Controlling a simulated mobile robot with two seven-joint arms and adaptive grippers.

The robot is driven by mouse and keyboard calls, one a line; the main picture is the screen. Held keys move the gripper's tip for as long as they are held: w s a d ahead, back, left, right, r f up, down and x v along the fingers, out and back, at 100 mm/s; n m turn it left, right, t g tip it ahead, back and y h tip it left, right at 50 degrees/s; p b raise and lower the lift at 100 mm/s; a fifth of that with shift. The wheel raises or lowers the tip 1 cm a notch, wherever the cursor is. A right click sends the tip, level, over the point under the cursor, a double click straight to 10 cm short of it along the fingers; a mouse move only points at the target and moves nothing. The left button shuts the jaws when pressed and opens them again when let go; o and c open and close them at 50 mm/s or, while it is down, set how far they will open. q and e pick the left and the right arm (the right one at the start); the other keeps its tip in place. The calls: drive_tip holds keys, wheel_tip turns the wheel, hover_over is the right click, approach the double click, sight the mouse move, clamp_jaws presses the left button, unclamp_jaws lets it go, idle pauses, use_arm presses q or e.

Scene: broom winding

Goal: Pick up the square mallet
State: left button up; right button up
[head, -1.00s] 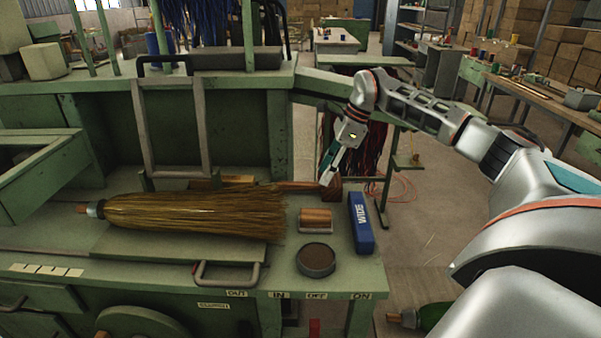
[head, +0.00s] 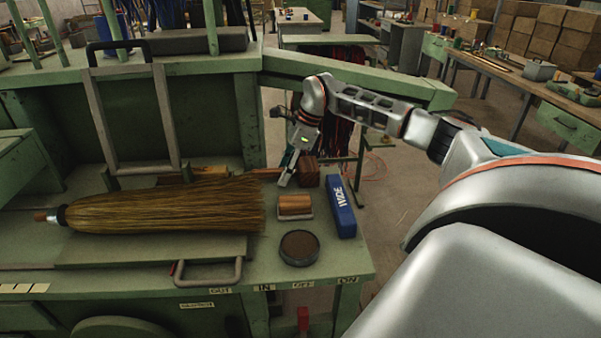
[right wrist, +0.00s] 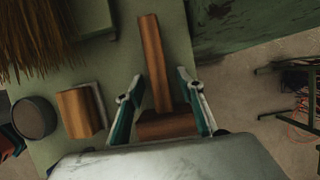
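The square mallet has a brown wooden block head (head: 308,172) and a straight wooden handle. It lies at the back right of the green bench, handle toward the left. In the right wrist view the handle (right wrist: 153,50) runs up between my fingers, with the head (right wrist: 166,126) below, partly hidden by my gripper body. My right gripper (head: 286,180) is over the mallet in the head view, left of its head. Its two fingers (right wrist: 160,76) are open, one on each side of the handle, with gaps visible. My left gripper is not in view.
A broom (head: 165,207) lies left on the bench. A wooden-topped block (head: 294,206), a blue box (head: 340,207) and a round dark tin (head: 299,247) stand near the mallet. A metal frame (head: 133,120) leans behind the broom. The floor right of the bench is open.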

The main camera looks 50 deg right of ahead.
clamp_jaws()
drive_tip(key=shift+r, duration=0.15)
